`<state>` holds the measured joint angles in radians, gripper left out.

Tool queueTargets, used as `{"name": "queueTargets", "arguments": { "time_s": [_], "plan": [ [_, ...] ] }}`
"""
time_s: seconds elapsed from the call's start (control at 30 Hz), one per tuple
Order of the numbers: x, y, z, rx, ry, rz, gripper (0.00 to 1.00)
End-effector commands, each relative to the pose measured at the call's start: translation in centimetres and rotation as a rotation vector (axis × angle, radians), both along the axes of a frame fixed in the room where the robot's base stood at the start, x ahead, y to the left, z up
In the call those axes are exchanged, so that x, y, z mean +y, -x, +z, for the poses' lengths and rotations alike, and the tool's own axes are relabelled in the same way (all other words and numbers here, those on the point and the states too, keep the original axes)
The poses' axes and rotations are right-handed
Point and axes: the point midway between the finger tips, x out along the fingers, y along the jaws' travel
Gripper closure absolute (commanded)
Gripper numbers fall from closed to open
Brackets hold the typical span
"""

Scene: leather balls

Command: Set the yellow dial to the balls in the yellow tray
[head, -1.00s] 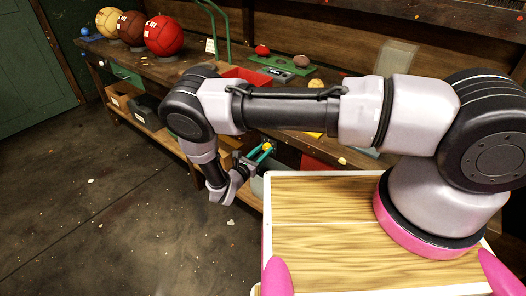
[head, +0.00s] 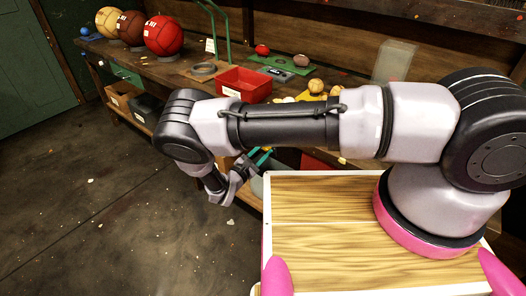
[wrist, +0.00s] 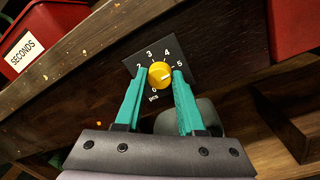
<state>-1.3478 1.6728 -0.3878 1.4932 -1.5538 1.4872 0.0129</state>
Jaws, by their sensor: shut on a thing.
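The yellow dial (wrist: 160,74) sits on a black plate with white numbers, "2", "3", "4", "5" and "0" being legible, and "pcs" below. A pale mark on the knob seems to point right, a little below the 5; it is small. My gripper (wrist: 160,70) has its teal fingers on both sides of the knob, shut on it. In the head view my gripper (head: 262,157) is at the bench front, partly behind my arm. Tan-yellow balls (head: 317,87) show on the bench above my arm.
A red bin (head: 243,84) stands on the bench; it shows labelled "SECONDS" in the wrist view (wrist: 28,38). Large balls (head: 164,36) stand at the left end. A green mat (head: 285,67) holds small balls. Boxes (head: 121,98) sit on the lower shelf. The floor at left is clear.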

Motion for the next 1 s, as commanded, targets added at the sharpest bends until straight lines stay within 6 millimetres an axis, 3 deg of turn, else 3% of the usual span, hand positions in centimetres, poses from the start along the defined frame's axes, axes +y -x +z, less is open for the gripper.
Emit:
{"name": "queueTargets", "arguments": {
  "time_s": [0.43,0.47,0.5,0.53,0.87,1.0],
  "plan": [
    [0.0,0.0,0.0,-0.007,-0.007,0.001,1.0],
    [0.0,0.0,0.0,-0.007,-0.007,0.001,0.5],
    [0.0,0.0,0.0,-0.006,-0.007,0.001,0.35],
    [0.0,0.0,0.0,-0.006,-0.007,0.001,0.32],
    [0.1,0.2,0.0,-0.006,-0.007,0.001,0.32],
    [1.1,1.4,-0.1,-0.005,-0.008,0.005,0.32]
  ]
}}
